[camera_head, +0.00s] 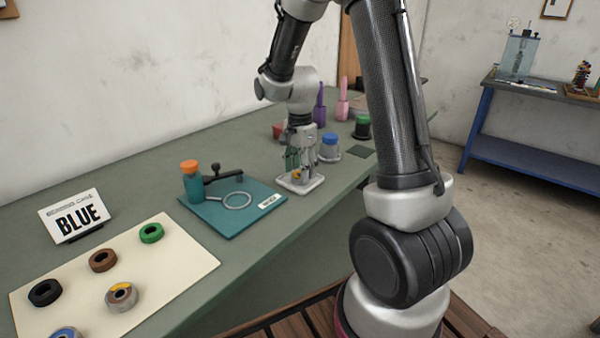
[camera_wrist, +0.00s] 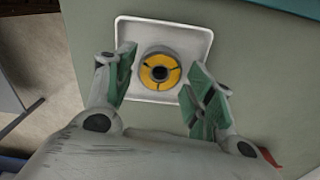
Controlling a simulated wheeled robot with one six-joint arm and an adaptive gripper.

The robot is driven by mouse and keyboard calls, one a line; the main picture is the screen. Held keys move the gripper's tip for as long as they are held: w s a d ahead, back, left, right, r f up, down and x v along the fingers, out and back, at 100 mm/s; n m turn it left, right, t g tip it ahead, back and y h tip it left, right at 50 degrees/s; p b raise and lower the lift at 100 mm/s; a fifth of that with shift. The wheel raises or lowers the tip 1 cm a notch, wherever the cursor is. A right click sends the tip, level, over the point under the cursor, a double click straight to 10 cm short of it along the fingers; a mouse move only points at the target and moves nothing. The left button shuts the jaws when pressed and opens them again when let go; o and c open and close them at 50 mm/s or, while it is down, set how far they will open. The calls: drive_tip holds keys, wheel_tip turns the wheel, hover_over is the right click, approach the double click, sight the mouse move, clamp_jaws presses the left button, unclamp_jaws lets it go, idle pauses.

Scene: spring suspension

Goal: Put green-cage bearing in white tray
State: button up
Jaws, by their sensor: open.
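The white tray (camera_head: 313,184) is on the green bench and also shows in the wrist view (camera_wrist: 195,42). A grey bearing with a yellow cage (camera_wrist: 160,72) lies flat in it and shows small in the head view (camera_head: 296,175). My gripper (camera_head: 298,165) is over the tray. In the wrist view my gripper (camera_wrist: 158,80) is open, with its green-padded fingers on either side of the yellow-cage bearing, apart from it. A green ring-shaped piece (camera_head: 151,233) lies on the cream mat; I cannot tell whether it is the green-cage bearing.
The cream mat (camera_head: 185,265) also holds black, brown, grey-and-yellow and blue ring pieces. A "BLUE" sign (camera_head: 76,215) stands behind it. A teal board (camera_head: 240,222) with an orange-capped bottle and a metal ring lies between mat and tray. A blue-capped container (camera_head: 329,148) stands beyond the tray.

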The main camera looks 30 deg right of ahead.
wheel_tip(320, 180, up, 11)
drive_tip(key=s+r+n+t, duration=0.2)
drive_tip(key=s+r+n, duration=0.2)
drive_tip(key=s+n, duration=0.3)
drive_tip(key=s+r+n+t, duration=0.2)
drive_tip(key=s+n, duration=0.6)
drive_tip(key=s, duration=0.8)
drive_tip(key=shift+s+d+r, duration=0.3)
drive_tip(key=shift+d+r, duration=0.15)
drive_tip(key=shift+r, duration=0.5)
